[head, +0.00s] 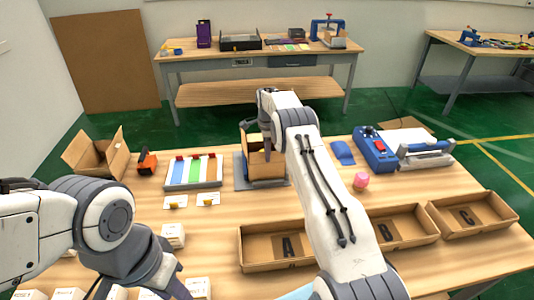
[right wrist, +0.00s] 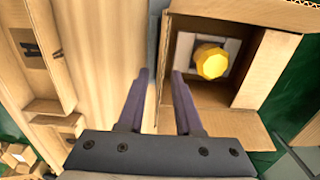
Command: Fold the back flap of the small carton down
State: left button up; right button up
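The small brown carton (head: 266,170) stands upright on a grey plate (head: 243,181) in the middle of the table. In the right wrist view the carton (right wrist: 235,126) is open, with flaps standing out at its edges and a yellow-topped item (right wrist: 211,62) inside. My right gripper (right wrist: 159,72) is open and empty, its fingers at the carton's left edge in that view. In the head view my right arm hides much of the carton, so I cannot tell its back flap clearly. My left gripper (head: 172,284) is low at the front left, its fingertips partly out of view.
Cartons marked A (head: 288,247), B (head: 386,233) and C (head: 467,216) line the front right. A tray of coloured strips (head: 193,172) and a larger open carton (head: 97,158) stand left. A blue device (head: 375,150) and pink object (head: 361,181) are right. Small white boxes (head: 173,235) lie near my left arm.

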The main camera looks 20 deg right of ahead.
jog(key=shift+r, duration=0.4)
notch_tip(320, 180, up, 10)
jog(key=shift+f+b, duration=0.25)
jog(key=shift+b, duration=0.7)
